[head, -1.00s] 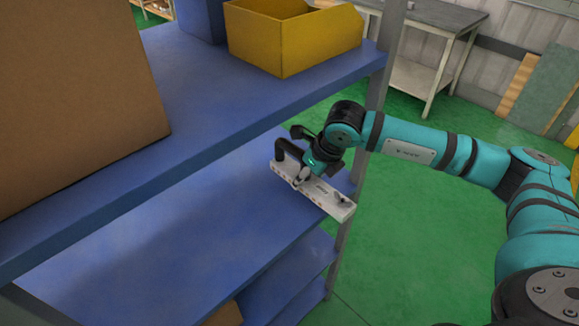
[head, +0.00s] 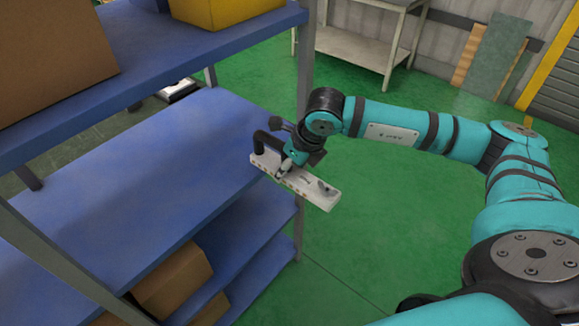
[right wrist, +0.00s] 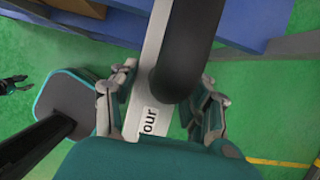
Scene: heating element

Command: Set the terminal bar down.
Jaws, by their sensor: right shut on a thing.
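The terminal bar (head: 318,190) is a long white bar with small fittings along it and a black handle (head: 262,140) near its left end. My right gripper (head: 287,166) is shut on it and holds it in the air at the right edge of the blue middle shelf (head: 150,170). The bar's left end overlaps the shelf edge in the picture; the rest shows against the green floor. In the right wrist view, the bar (right wrist: 151,95) passes between the two fingers (right wrist: 163,103), with part of a label reading "our".
The upper shelf (head: 200,60) carries a large cardboard box (head: 50,55) and a yellow bin (head: 225,10). The middle shelf is largely bare. Brown boxes (head: 170,283) lie lower down. A grey post (head: 305,75) stands behind my wrist. A workbench (head: 365,50) stands at the back.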

